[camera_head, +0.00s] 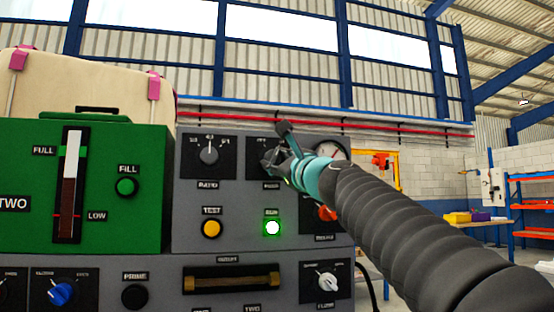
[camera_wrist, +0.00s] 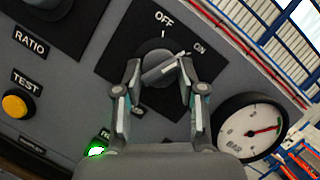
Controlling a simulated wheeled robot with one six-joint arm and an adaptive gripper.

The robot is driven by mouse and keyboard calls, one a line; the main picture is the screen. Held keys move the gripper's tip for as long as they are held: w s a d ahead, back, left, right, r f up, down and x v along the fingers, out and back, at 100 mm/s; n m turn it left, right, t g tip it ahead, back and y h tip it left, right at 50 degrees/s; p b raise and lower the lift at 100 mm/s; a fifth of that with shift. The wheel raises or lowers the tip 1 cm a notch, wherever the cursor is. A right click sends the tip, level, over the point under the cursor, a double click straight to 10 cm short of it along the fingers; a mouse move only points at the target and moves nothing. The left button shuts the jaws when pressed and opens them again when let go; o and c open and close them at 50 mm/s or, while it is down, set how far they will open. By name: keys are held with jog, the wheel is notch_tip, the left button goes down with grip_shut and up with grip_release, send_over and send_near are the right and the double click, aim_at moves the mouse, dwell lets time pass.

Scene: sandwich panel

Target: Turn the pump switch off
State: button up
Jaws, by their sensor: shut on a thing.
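The pump switch (camera_wrist: 157,67) is a dark grey rotary knob on a black plate, with OFF above it and ON to its upper right. Its light pointer line aims to the right, towards ON. My gripper (camera_wrist: 159,64) has one finger on each side of the knob and is shut on it. In the head view my gripper (camera_head: 277,160) is at the panel's upper right and covers most of the switch. The label under the knob is partly hidden by a finger.
The ratio knob (camera_head: 208,155) is to the left. Below are the yellow test button (camera_head: 211,229) and the lit green run button (camera_head: 272,228). A pressure gauge (camera_wrist: 250,128) sits close to the right of my gripper. A green tank unit (camera_head: 100,160) stands at left.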

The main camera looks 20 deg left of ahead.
jog(key=n+g, duration=0.1)
jog(key=n, duration=0.1)
jog(key=n+p, duration=0.1)
jog(key=n, duration=0.1)
jog(key=n+g, duration=0.1)
jog(key=n, duration=0.1)
jog(key=shift+w+d+r+n+g+p, duration=0.15)
jog(key=shift+r+n+g+p, duration=0.1)
jog(key=shift+n+g+p, duration=0.1)
jog(key=n+g, duration=0.1)
jog(key=n, duration=0.4)
jog(key=shift+r+g+h, duration=0.1)
jog(key=shift+g+h, duration=0.25)
jog(key=shift+h, duration=0.05)
jog(key=o, duration=1.1)
jog(key=shift+o, duration=0.2)
jog(key=v, duration=1.2)
jog(key=shift+r, duration=0.15)
